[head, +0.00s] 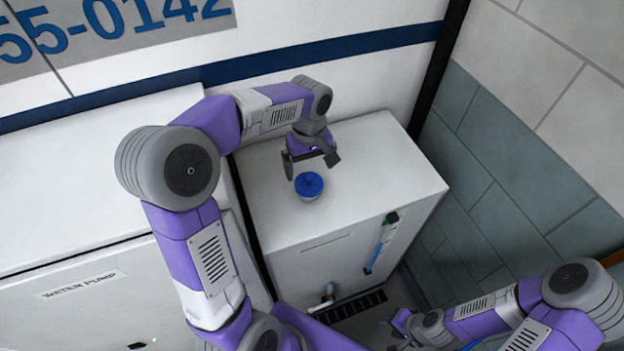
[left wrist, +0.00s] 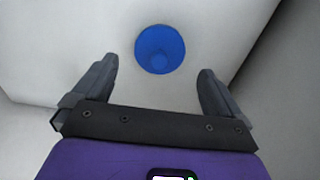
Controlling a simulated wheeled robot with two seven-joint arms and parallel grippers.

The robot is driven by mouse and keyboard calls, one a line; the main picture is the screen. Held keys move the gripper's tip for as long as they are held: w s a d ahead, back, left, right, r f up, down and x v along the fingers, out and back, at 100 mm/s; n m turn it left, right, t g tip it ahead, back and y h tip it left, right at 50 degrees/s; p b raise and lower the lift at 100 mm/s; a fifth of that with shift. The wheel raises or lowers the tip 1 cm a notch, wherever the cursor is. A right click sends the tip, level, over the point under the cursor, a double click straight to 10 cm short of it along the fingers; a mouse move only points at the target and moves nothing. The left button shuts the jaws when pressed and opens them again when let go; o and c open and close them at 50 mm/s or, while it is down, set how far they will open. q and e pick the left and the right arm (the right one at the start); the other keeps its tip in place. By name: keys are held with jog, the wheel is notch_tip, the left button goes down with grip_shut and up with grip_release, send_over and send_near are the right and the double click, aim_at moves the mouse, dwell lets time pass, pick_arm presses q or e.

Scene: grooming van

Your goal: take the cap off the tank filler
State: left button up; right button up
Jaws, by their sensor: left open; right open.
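The round blue cap (head: 309,184) sits on the filler on top of the white tank (head: 375,165). In the left wrist view the cap (left wrist: 160,49) shows just beyond the fingertips, roughly centred between them. My left gripper (head: 311,166) is open and empty, above the tank top and just behind the cap, apart from it. The filler neck is mostly hidden under the cap. My right gripper (head: 400,326) is low at the bottom right of the head view, in front of the tank and well away from the cap.
A white cabinet marked "WATER PUMP" (head: 80,284) stands left of the tank. A level tube (head: 381,243) and a small tap (head: 323,297) are on the tank's front. A tiled wall (head: 500,180) rises on the right. The tank top around the cap is clear.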

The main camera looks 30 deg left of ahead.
aim_at(309, 178)
pick_arm(q)
notch_tip(309, 178, down, 5)
jog(key=shift+s+f+b, duration=0.1)
jog(key=shift+s+b, duration=0.05)
jog(key=shift+b, duration=0.15)
jog(key=shift+f, duration=0.3)
jog(key=shift+w+f, duration=0.2)
jog(key=shift+s, duration=0.1)
jog(key=c, duration=0.9)
